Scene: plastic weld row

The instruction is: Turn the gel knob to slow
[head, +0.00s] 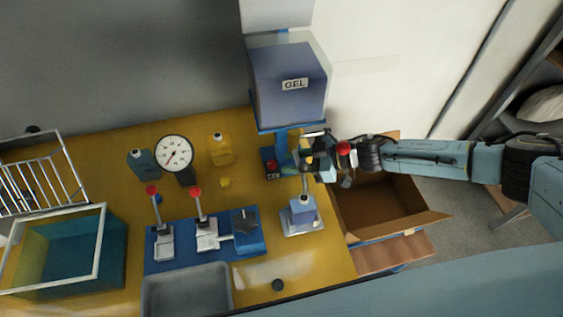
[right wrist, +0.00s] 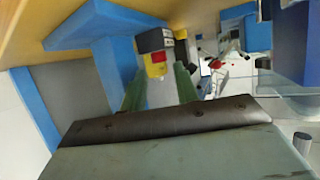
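The gel dispenser (head: 288,82) is a translucent blue-violet tank labelled GEL. It stands on a blue support at the back right of the yellow bench. My right gripper (head: 310,152) is beside the support, just below the tank. In the right wrist view its two green fingers (right wrist: 160,72) stand apart with a gap between them. A black, red and yellow piece (right wrist: 157,55) shows beyond and between the fingertips. I cannot tell whether it is the gel knob or whether the fingers touch it. The gripper hides part of the dispenser's underside in the head view. My left gripper is not in view.
A small red-and-black box (head: 272,168) sits left of the gripper. A blue-and-white stand (head: 302,215) is just below it. An open cardboard box (head: 385,205) lies to the right. A dial gauge (head: 175,152) and red-knobbed levers (head: 196,193) stand further left.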

